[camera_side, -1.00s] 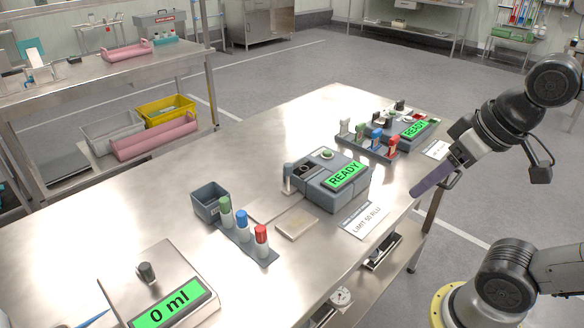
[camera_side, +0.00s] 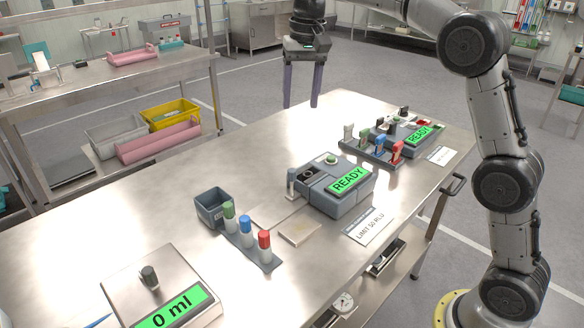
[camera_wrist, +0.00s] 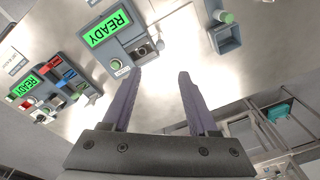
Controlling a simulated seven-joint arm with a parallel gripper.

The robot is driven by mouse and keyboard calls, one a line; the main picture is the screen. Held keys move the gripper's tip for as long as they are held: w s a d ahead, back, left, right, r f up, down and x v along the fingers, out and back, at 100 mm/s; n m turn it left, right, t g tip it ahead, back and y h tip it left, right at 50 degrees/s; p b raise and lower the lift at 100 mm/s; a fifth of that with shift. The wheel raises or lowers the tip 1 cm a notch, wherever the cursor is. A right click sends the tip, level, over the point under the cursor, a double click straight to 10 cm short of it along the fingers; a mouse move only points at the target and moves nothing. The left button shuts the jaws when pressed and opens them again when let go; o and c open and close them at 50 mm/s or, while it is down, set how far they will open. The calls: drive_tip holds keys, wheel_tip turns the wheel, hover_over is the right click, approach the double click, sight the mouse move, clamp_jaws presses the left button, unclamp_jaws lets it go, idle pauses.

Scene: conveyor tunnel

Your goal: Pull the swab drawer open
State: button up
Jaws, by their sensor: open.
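No drawer labelled for swabs can be made out. A dark bar handle (camera_side: 453,184) sticks out from the right edge of the steel workbench (camera_side: 330,108). Below the bench's front edge, a dark tray-like unit (camera_side: 386,257) shows partly; I cannot tell whether it is the drawer. My gripper (camera_side: 300,106) points down above the far side of the bench, well away from both. Its two purple fingers are apart with nothing between them. In the wrist view my gripper (camera_wrist: 160,74) is also open and empty.
A grey reader showing READY (camera_side: 348,180), a second reader (camera_side: 418,135) beside coloured handles, a rack of capped tubes (camera_side: 246,237), a grey bin (camera_side: 211,206) and a scale (camera_side: 160,290) stand on the bench.

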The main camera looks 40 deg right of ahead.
drive_tip(key=g, duration=0.1)
approach(292, 170)
wheel_tip(292, 170, down, 9)
drive_tip(key=shift+f, duration=0.15)
drive_tip(key=shift+c, duration=0.2)
clamp_jaws()
idle(0.3)
drive_tip(key=shift+w, duration=0.1)
idle(1.0)
